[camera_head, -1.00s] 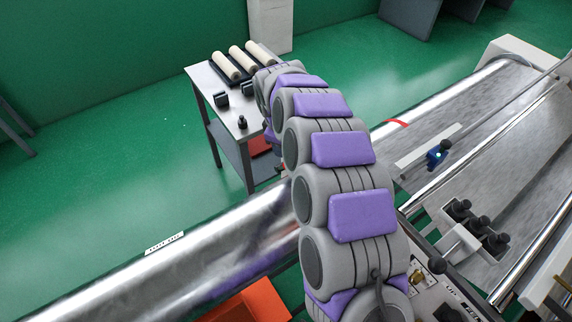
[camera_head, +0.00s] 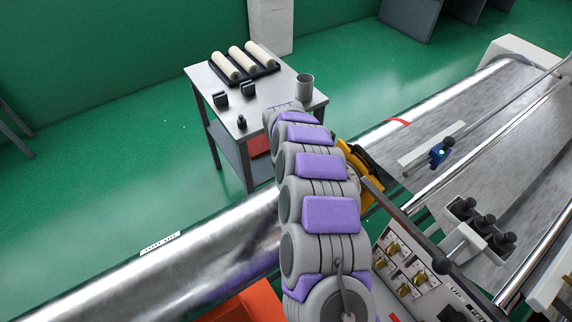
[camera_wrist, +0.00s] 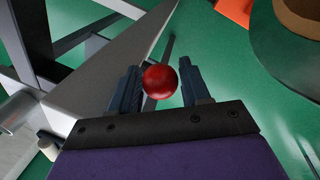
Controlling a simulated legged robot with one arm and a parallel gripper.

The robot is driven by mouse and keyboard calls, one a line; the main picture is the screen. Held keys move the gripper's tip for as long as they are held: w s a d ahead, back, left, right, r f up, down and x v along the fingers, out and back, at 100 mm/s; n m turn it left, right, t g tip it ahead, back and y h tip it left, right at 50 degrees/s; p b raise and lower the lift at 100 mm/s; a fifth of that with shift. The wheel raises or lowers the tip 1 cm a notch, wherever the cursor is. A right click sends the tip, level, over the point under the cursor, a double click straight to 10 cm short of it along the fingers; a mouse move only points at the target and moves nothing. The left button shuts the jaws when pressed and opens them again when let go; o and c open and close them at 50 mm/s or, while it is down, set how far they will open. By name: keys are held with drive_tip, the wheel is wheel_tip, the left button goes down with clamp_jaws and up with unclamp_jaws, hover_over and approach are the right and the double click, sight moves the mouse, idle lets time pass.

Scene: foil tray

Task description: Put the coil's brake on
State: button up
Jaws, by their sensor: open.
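In the wrist view my gripper (camera_wrist: 159,70) is open, with its two dark ribbed fingers apart. A round red knob (camera_wrist: 160,82) shows between the fingers, with a gap visible at the right; contact on the left is unclear. What the knob is fixed to is mostly hidden behind it, though a thin dark bar runs up from behind it. In the head view a long shiny foil coil (camera_head: 165,272) lies at the lower left. My arm covers its right part, and the gripper end is hidden behind my arm.
A side table (camera_head: 285,108) holds several rolls and a grey cup (camera_head: 304,86). A yellow and black part (camera_head: 362,178) stands right of my arm, near a control panel (camera_head: 408,268) with switches. An orange box (camera_head: 245,306) is at the bottom. Open green floor lies left.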

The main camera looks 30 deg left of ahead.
drive_tip(key=shift+c, duration=0.2)
drive_tip(key=shift+r, duration=0.1)
clamp_jaws()
